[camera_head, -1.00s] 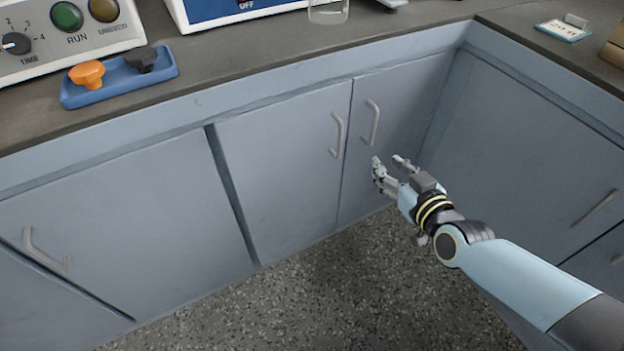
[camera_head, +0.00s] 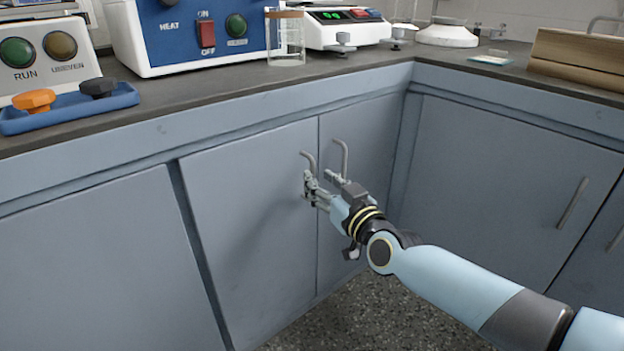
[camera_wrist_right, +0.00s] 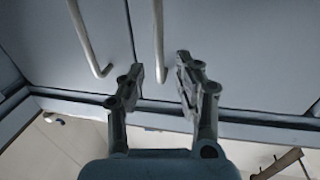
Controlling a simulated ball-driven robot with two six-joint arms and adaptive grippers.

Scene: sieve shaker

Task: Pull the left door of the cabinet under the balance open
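The left cabinet door (camera_head: 250,225) is a grey-blue panel, shut flush beside the right door (camera_head: 362,130). Its bent grey handle (camera_head: 308,158) is near its right edge; the lower part is hidden by my fingers. My right gripper (camera_head: 319,181) is open at this handle, with fingers apart. In the right wrist view, which looks upside down, the handle (camera_wrist_right: 158,35) runs between the open fingers (camera_wrist_right: 158,80), with visible gaps beside it. The right door's handle (camera_wrist_right: 87,38) lies outside the fingers there. My left gripper is not in view.
The right door's handle (camera_head: 343,158) is close beside my fingers. The balance (camera_head: 345,30), a glass beaker (camera_head: 286,40) and a blue heater box (camera_head: 190,35) stand on the counter above. A side cabinet (camera_head: 500,170) is to the right. Speckled floor (camera_head: 345,318) below is clear.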

